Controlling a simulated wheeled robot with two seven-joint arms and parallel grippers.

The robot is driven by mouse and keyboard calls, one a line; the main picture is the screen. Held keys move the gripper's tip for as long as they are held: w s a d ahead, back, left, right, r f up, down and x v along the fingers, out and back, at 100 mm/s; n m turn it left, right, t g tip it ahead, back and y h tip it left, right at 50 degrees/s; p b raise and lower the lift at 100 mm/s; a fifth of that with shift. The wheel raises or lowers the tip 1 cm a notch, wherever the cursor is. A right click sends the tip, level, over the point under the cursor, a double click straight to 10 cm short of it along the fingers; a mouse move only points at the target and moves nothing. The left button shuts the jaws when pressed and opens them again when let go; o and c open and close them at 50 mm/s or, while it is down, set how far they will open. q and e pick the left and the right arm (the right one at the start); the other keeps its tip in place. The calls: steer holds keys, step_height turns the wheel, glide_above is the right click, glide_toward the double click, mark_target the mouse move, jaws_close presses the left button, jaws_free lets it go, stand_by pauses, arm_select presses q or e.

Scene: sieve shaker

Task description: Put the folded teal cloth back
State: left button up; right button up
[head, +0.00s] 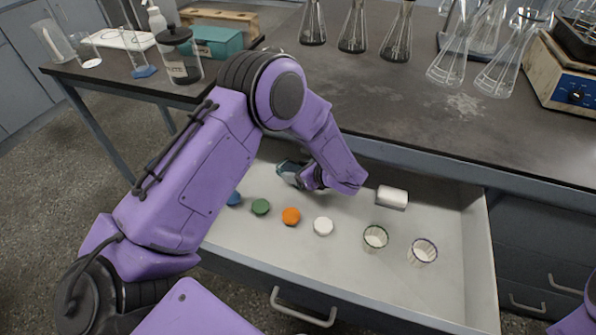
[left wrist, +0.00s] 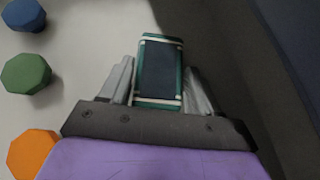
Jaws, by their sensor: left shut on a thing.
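The folded teal cloth (left wrist: 161,82) is a compact block with teal edges, pale stripes and a dark upper face. My left gripper (left wrist: 160,70) is shut on it, with one finger on each side in the left wrist view. In the head view the cloth (head: 289,172) shows at the tip of my left gripper (head: 303,177), inside the open drawer (head: 270,255) near its back. I cannot tell whether the cloth touches the drawer floor. My right gripper is out of view.
In the drawer are blue, green (head: 260,206), orange (head: 291,216) and white (head: 323,226) octagonal pieces, two cups (head: 375,238) and a white cylinder (head: 392,197). The bench (head: 430,115) above holds several flasks. A side table at left holds a teal box (head: 215,40) and a jar (head: 180,60).

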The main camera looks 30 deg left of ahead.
arm_select(q)
steer(key=o, duration=1.1)
steer(key=shift+f, duration=0.1)
steer(key=shift+c, duration=0.2)
steer(key=shift+d+r, duration=0.1)
steer(key=shift+r, duration=0.2)
steer(key=v, duration=1.1)
steer(key=shift+d+r, duration=0.2)
steer(key=shift+d, duration=0.1)
steer(key=shift+s, duration=0.1)
